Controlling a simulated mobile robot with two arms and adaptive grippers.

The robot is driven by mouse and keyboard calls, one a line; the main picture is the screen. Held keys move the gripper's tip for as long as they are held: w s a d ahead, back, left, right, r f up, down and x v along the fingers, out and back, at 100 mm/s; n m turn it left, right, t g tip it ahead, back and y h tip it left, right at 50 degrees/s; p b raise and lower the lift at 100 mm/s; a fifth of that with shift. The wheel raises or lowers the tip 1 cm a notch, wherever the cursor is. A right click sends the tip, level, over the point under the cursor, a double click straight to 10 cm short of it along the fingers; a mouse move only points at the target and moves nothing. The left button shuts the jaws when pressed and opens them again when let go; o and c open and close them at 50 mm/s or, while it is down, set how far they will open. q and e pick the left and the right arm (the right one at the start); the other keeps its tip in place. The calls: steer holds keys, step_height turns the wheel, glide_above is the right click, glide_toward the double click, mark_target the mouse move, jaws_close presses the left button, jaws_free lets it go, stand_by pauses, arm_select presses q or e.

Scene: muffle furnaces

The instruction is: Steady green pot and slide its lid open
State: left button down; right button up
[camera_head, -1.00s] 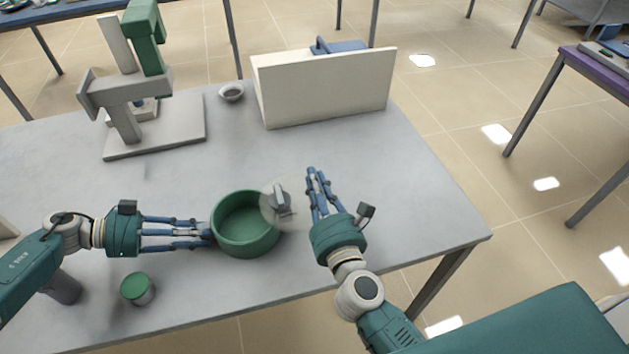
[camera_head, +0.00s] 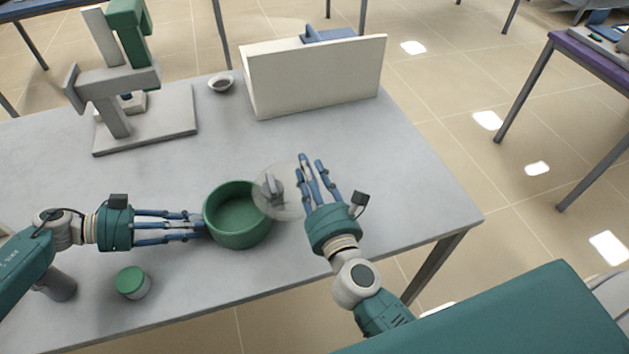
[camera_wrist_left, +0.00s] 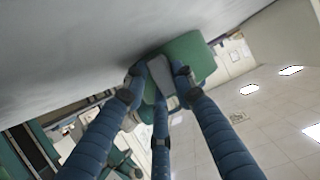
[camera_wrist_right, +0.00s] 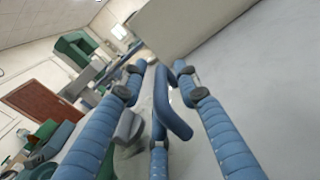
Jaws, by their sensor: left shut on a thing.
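The green pot (camera_head: 237,238) stands upright on the grey table with its inside largely uncovered. Its see-through lid (camera_head: 290,207) with a grey knob (camera_head: 272,187) sits off to the right of the opening, near the right rim. My left gripper (camera_head: 203,226) is shut on the pot's left wall, which also shows in the left wrist view (camera_wrist_left: 195,52). My right gripper (camera_head: 320,172) is open and empty just right of the lid, with its fingers pointing away toward the back.
A small green-capped jar (camera_head: 133,282) stands at the front left. A grey and green stand (camera_head: 125,100), a small bowl (camera_head: 222,82) and a large cream box (camera_head: 315,78) are at the back. The table's right part is clear up to its edge.

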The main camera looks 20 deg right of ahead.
arm_select(q)
steer(key=shift+s+d, duration=0.15)
arm_select(e)
steer(key=s, duration=1.1)
steer(key=shift+s, duration=0.4)
arm_select(q)
steer(key=c, duration=1.7)
jaws_free()
steer(key=shift+c, duration=0.2)
steer(key=shift+v, duration=3.85)
arm_select(e)
steer(key=shift+f, duration=0.1)
